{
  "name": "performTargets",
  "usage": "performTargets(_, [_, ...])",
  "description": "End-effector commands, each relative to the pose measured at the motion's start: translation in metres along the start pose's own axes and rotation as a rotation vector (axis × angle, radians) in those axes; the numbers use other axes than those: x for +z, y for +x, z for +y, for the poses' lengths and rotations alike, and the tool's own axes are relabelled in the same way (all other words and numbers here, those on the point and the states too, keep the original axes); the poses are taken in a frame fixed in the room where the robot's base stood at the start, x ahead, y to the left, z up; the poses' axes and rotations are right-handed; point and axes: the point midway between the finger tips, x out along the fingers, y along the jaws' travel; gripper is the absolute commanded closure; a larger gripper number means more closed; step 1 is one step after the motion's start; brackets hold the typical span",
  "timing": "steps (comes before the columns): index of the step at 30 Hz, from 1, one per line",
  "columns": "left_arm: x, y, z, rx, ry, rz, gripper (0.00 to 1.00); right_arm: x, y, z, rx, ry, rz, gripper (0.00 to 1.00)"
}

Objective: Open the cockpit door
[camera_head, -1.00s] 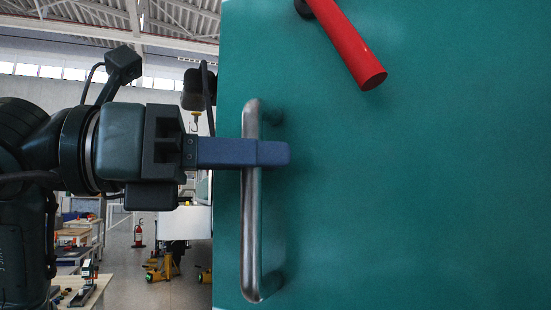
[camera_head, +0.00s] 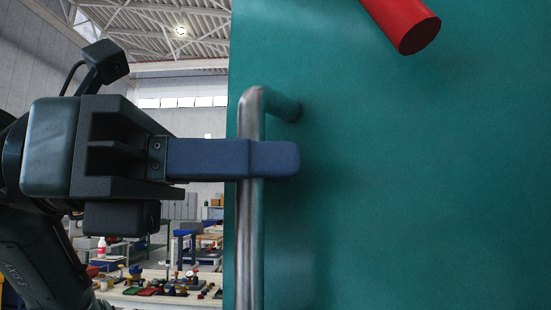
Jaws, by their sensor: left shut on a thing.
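The cockpit door (camera_head: 420,180) is a large green panel that fills the right side of the head view. A vertical metal bar handle (camera_head: 250,245) stands off it near its left edge. The lower end of the handle is out of the picture. My left gripper (camera_head: 275,160) comes in from the left, and its blue fingers are shut on the upper part of the handle. A red cylindrical lever (camera_head: 405,25) sticks out from the door at the top and is cut off by the frame. My right gripper is not in view.
Left of the door edge the hangar shows. A workbench (camera_head: 150,300) with several small coloured items stands at the lower left, with more benches and shelves behind it. No obstacle shows in front of the door face.

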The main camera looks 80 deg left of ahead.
Motion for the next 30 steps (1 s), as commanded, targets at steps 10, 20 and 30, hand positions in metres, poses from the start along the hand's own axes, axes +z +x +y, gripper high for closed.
performTargets(10, [0.0011, -0.0036, -0.0020, 0.002, 0.000, -0.004, 1.00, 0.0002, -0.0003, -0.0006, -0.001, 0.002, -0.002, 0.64])
performTargets(20, [0.0010, -0.0034, -0.0017, 0.003, -0.001, -0.003, 0.73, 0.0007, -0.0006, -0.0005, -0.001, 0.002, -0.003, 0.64])
performTargets(30, [0.0005, -0.0032, -0.0015, 0.004, -0.001, -0.001, 0.65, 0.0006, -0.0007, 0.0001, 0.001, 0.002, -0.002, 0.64])
